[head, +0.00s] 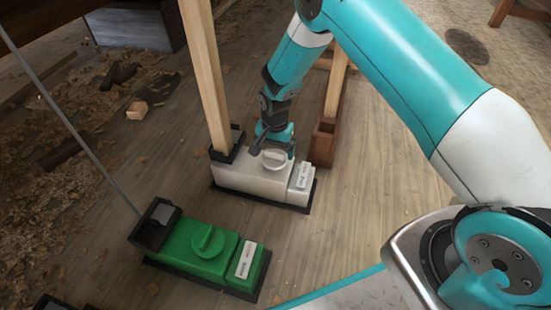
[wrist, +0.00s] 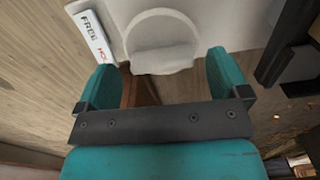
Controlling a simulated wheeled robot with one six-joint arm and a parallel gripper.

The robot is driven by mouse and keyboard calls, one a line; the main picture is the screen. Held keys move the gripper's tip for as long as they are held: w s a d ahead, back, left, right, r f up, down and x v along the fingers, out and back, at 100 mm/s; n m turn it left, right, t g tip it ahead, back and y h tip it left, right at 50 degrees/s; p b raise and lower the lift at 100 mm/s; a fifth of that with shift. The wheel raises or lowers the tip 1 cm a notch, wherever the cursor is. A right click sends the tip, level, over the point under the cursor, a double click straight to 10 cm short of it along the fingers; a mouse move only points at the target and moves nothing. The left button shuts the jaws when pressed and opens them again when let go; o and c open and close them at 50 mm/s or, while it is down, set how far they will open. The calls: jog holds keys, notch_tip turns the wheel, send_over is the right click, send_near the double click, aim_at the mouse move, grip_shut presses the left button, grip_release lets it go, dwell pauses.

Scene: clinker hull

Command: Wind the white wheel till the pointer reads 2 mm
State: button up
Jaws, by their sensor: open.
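The white wheel (head: 273,159) is a round knob with a raised grip bar, on top of the white box (head: 232,177). In the wrist view the white wheel (wrist: 160,38) lies ahead, between the tips of my gripper (wrist: 161,62). The teal fingers are wide apart, one to each side, with a visible gap to the wheel. In the head view my gripper (head: 272,143) is just over and behind the wheel, partly hiding its far side. I cannot make out a pointer or millimetre scale in either view.
A label plate (wrist: 92,37) with "FREE" sits beside the wheel. A wooden post (head: 206,75) rises from the white box's left end. A green box (head: 187,240) with a green wheel (head: 208,241) stands at front left. A brown wooden post foot (head: 324,143) stands close behind right.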

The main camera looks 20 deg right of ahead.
jog(key=shift+f, duration=0.85)
jog(key=shift+c, duration=0.4)
jog(key=c, duration=0.9)
jog(key=shift+o, duration=0.2)
jog(key=shift+r+n+p, duration=0.35)
jog(key=shift+n+p, duration=0.35)
jog(key=shift+p, duration=0.35)
jog(key=shift+n+p, duration=0.6)
jog(key=shift+f+n+p, duration=0.35)
jog(key=shift+n+p, duration=0.25)
jog(key=shift+n, duration=0.4)
